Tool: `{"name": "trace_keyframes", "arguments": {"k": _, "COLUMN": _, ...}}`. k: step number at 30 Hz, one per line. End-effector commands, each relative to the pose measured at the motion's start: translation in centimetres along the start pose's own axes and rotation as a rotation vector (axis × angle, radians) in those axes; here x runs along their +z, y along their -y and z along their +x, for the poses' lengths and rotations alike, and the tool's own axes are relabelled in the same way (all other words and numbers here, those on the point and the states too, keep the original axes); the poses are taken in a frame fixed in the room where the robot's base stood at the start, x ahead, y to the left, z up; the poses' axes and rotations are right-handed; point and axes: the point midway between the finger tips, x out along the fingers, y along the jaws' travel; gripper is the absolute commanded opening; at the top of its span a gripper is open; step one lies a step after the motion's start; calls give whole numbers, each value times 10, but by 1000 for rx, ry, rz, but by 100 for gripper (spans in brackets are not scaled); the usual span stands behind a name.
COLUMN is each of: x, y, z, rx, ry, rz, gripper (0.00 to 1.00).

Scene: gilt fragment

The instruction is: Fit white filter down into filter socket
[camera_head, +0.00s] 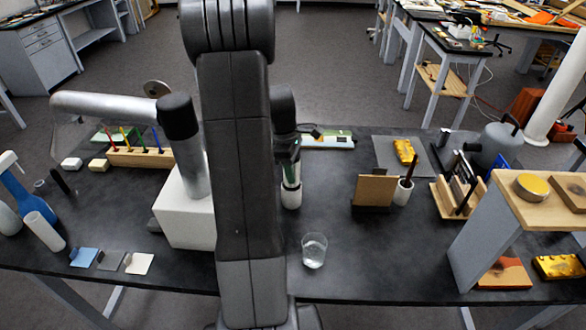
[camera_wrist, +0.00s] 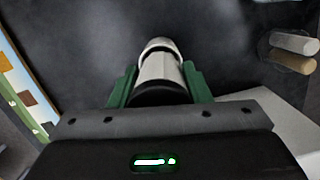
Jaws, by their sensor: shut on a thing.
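My gripper (camera_head: 290,160) points down over the dark bench, partly hidden behind my arm in the head view. In the wrist view its green fingers (camera_wrist: 160,88) are shut on the white filter (camera_wrist: 160,68), a pale cylinder with a black near end. A rounded white rim (camera_wrist: 160,45) shows at the filter's far end. In the head view a white cylindrical piece (camera_head: 291,198) stands on the bench directly below the fingers, with a dark band at its top. I cannot tell whether this is the filter socket, or how far the filter sits in it.
A white box (camera_head: 185,215) with a grey cylinder (camera_head: 192,160) stands close to the left. A wooden rack of coloured pens (camera_head: 140,157) is farther left.

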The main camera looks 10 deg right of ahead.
Motion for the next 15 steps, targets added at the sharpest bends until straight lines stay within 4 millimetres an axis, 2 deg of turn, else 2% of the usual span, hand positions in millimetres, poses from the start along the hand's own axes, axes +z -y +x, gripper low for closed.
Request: {"name": "trace_keyframes", "arguments": {"k": 15, "x": -2, "y": 0, "z": 12, "rx": 1, "ry": -1, "rz": 2, "gripper": 17}}
